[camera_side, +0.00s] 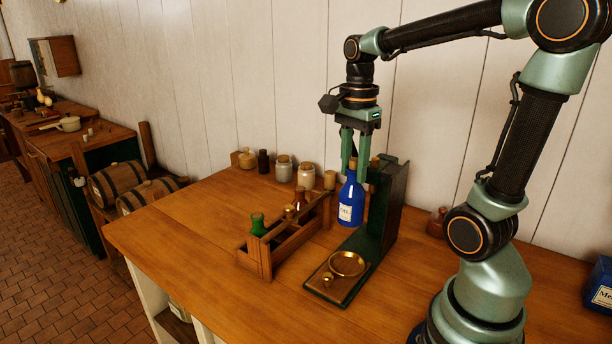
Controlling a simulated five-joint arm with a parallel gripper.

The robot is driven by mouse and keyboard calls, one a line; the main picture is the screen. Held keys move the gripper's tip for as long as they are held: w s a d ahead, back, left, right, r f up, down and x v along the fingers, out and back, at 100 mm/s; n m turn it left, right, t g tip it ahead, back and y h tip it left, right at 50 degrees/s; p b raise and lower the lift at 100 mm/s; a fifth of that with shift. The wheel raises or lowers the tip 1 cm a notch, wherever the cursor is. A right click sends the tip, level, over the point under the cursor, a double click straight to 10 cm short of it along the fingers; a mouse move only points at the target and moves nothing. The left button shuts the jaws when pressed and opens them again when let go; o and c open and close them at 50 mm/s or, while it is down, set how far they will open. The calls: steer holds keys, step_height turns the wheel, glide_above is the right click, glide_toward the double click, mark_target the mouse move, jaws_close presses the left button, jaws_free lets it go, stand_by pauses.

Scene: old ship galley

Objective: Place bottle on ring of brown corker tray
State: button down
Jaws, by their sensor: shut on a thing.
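A blue bottle (351,200) with a white label and a cork-coloured top hangs upright in my gripper (350,165). My gripper points straight down and its fingers are shut on the bottle's neck. The bottle is behind and left of the dark green upright of the corker tray (384,215); I cannot tell whether its base touches the table. The tray's brown base carries a brass ring (347,264) at its front, lower in the picture than the bottle. The ring is empty. A small brass knob (327,279) sits beside it.
A wooden rack (262,256) with a green bottle (258,224) and brown bottles stands close left of the tray. Several jars (284,168) line the wall. A small brown bottle (437,222) stands right of the upright. The table's left part is clear.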

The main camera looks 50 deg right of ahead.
mark_target(350, 219)
step_height(350, 219, down, 12)
steer(key=shift+f, duration=0.2)
stand_by(0.4)
steer(key=shift+f, duration=0.2)
steer(key=c, duration=0.5)
jaws_free()
steer(key=shift+r, duration=0.1)
